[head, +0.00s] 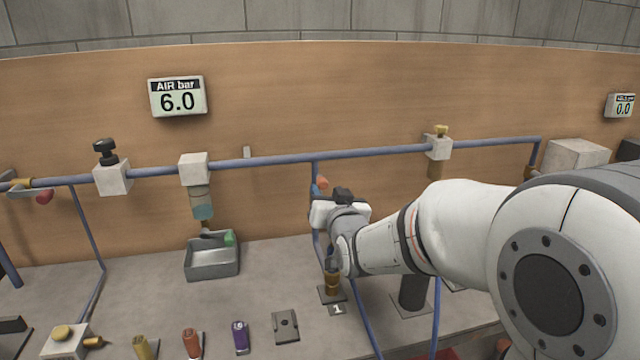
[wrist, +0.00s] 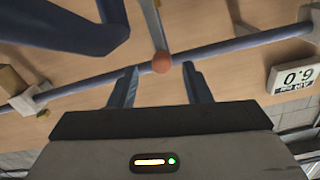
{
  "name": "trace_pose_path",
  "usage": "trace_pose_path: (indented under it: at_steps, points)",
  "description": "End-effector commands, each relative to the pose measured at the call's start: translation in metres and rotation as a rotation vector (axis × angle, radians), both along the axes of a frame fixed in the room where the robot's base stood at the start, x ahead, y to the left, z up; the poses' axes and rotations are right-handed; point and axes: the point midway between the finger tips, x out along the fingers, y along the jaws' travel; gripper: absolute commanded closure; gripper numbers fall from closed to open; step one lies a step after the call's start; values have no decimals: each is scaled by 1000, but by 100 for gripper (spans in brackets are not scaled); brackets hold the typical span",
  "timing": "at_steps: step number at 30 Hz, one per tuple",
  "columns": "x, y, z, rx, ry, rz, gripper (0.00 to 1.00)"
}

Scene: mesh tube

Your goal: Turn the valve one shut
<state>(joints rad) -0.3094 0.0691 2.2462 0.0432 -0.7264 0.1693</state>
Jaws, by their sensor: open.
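Valve one's lever seems to be the grey lever with an orange-red ball end (wrist: 162,62) in the wrist view. In the head view the red ball (head: 321,183) shows on a drop pipe, just above my gripper (head: 335,208). In the wrist view my gripper (wrist: 161,74) is open, with one blue-grey finger on each side of the ball. No contact with the ball is visible, and I cannot tell how deep it sits between the fingers. In the head view my wrist hides the valve body and fingertips. A label "1" (head: 337,310) stands below, by a brass fitting (head: 332,284).
A blue pipe (head: 270,160) runs along the wooden wall, with a gauge reading 6.0 (head: 178,97). Another red-ended lever (head: 44,197) is at far left. A grey tray (head: 212,262) and several coloured fittings are on the bench. Hoses (head: 366,320) hang below my arm.

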Motion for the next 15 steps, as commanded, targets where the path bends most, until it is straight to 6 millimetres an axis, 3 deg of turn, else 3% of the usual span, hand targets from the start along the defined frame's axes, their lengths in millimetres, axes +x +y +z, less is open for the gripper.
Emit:
trace_pose_path:
  at_steps: [5, 15]
  points:
    - [13, 6, 2, 8, -18, 3, 56]
    - [61, 19, 3, 7, -17, 2, 56]
